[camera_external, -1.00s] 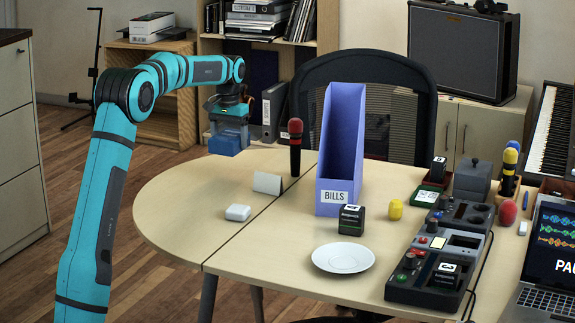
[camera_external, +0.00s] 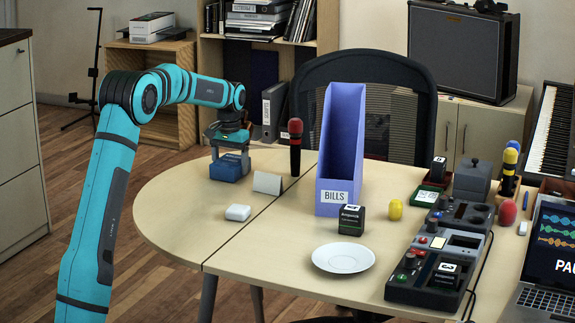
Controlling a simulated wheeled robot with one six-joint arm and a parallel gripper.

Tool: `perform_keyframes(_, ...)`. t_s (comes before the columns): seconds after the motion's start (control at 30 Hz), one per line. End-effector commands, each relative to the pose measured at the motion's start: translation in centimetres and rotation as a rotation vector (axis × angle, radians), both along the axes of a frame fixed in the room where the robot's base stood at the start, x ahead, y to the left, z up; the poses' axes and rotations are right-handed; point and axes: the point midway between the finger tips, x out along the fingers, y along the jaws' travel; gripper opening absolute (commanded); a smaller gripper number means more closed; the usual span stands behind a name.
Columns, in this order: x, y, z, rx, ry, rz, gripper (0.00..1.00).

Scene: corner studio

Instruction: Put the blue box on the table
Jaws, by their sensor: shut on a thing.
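The blue box (camera_external: 229,168) is a small dark-blue block at the back left of the table (camera_external: 180,210). My gripper (camera_external: 228,152) points down from above and is shut on it. The fingers' grip on the box is small in the picture and partly hidden by the gripper body.
A tall purple file holder (camera_external: 340,150) and a white saucer (camera_external: 343,258) stand further right. The table's left part is clear.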

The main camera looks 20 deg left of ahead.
Motion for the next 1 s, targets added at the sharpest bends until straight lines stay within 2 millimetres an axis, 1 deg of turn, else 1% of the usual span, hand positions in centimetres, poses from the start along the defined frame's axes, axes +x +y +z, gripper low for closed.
perform_keyframes(0.1,0.0,0.0,-0.2,0.0,0.0,0.0,0.41)
perform_keyframes(0.13,0.0,0.0,-0.3,0.0,0.0,0.0,0.81)
perform_keyframes(0.2,0.0,0.0,-0.3,0.0,0.0,0.0,0.95)
perform_keyframes(0.23,0.0,0.0,-0.3,0.0,0.0,0.0,0.99)
perform_keyframes(0.53,0.0,0.0,-0.1,0.0,0.0,0.0,0.99)
perform_keyframes(0.67,0.0,0.0,0.7,0.0,-0.002,0.0,0.99)
perform_keyframes(0.77,0.0,0.0,2.2,0.0,-0.002,0.0,0.99)
perform_keyframes(1.0,0.1,0.0,6.9,0.0,-0.003,0.0,0.99)
